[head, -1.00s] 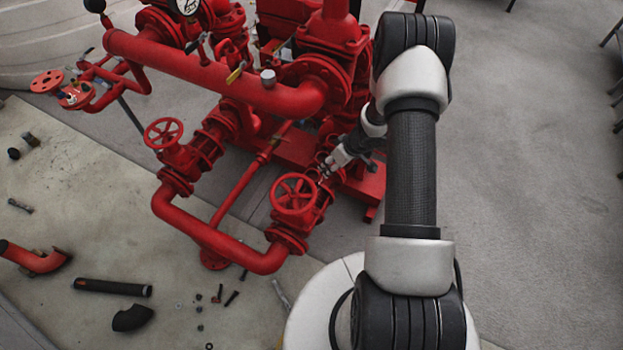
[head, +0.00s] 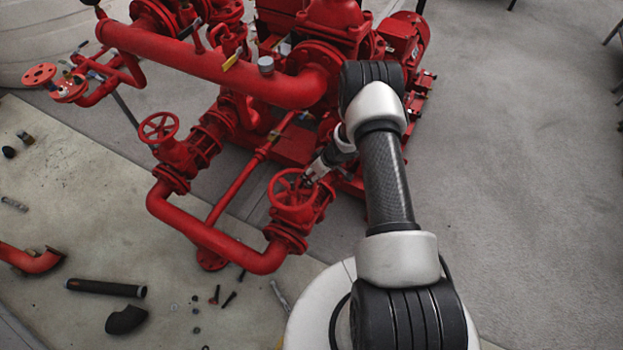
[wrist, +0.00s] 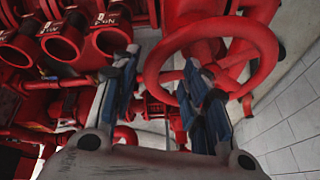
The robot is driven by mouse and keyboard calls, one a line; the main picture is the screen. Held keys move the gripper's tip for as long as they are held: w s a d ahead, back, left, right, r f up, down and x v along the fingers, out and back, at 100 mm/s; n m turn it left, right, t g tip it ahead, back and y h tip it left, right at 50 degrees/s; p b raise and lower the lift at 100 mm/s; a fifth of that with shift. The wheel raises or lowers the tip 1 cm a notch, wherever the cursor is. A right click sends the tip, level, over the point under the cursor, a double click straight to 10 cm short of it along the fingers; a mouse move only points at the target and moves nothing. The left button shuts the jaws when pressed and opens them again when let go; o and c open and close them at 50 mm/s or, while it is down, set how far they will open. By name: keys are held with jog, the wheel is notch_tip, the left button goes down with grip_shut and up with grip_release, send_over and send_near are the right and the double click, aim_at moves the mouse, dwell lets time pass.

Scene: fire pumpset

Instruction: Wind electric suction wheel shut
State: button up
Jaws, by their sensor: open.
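A red spoked handwheel (head: 290,188) sits on a valve of the red pipework, near the middle of the head view. My gripper (head: 307,181) is at the right side of its rim. In the wrist view, the handwheel (wrist: 262,40) fills the upper right. My gripper (wrist: 160,58) is open there, and the left part of the rim shows between its two fingers. The right finger overlaps the rim and hides part of it. I cannot tell whether either finger touches it. No label shows which wheel is the electric suction one.
A second red handwheel (head: 158,127) stands to the left on its own valve. A thick red pipe (head: 210,67) runs behind both. Loose black pipe pieces (head: 105,287) and small bolts lie on the pale mat at lower left. Grey floor on the right is open.

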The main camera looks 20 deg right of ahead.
jog(key=shift+x, duration=0.9)
grip_shut()
